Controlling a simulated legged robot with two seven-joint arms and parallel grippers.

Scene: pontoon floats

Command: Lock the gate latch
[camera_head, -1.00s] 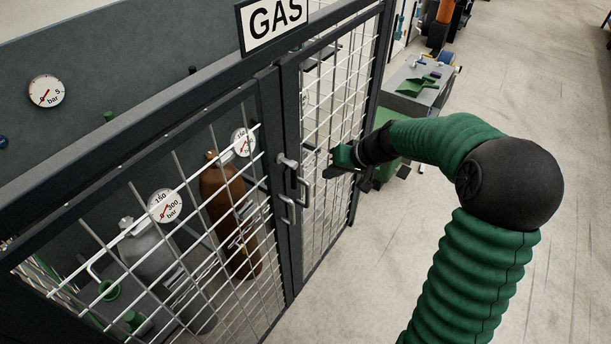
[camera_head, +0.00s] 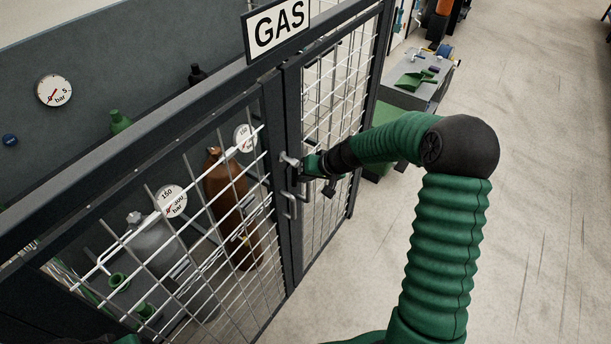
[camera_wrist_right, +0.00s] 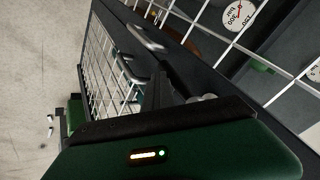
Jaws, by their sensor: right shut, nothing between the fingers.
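The gas cage gate is a dark frame with white wire mesh (camera_head: 334,100), standing upright and looking closed against the left panel. The grey latch (camera_head: 289,160) is at the upright where the two panels meet, above two pull handles (camera_head: 289,207). My right gripper (camera_head: 303,168) is shut and empty, close beside the latch on its right. Whether it touches the latch I cannot tell. In the right wrist view, a rounded metal part of the latch (camera_wrist_right: 206,98) shows just beyond my gripper, partly hidden by it. My left gripper is out of view.
A GAS sign (camera_head: 277,27) tops the frame. Behind the mesh stand a brown cylinder (camera_head: 222,180), a grey cylinder (camera_head: 150,240) and gauges. The floor on the right is clear.

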